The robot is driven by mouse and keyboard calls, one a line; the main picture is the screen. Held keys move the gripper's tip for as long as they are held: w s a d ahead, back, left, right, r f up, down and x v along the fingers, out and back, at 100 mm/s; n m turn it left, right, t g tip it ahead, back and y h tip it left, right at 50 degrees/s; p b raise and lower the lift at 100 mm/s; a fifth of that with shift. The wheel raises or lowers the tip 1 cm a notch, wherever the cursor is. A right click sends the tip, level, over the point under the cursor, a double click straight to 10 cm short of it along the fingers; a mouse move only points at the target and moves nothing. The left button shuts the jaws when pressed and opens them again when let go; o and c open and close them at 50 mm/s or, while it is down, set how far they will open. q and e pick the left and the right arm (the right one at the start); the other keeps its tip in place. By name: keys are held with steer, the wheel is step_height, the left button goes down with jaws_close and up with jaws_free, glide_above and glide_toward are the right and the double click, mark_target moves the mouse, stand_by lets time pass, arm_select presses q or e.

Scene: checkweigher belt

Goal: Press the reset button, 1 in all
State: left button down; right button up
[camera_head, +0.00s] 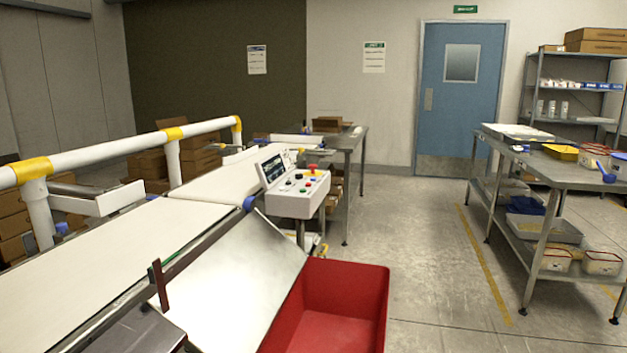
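A white control box (293,203) stands beside the conveyor belt, right of the picture's middle-left. It has a tilted display (272,168) on its left and a sloped panel of small coloured buttons (297,183). A red mushroom button (312,168) on a yellow base sits at the panel's back right. The labels are too small to read, so I cannot tell which small button is the reset button. Neither of my grippers is in view, and nothing touches the panel.
The white belt (115,245) runs along the left, with a white and yellow rail (105,154) behind it. A metal chute (245,275) slopes toward a red bin (345,285) in front of the box. A steel table (560,175) stands right; the floor between is clear.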

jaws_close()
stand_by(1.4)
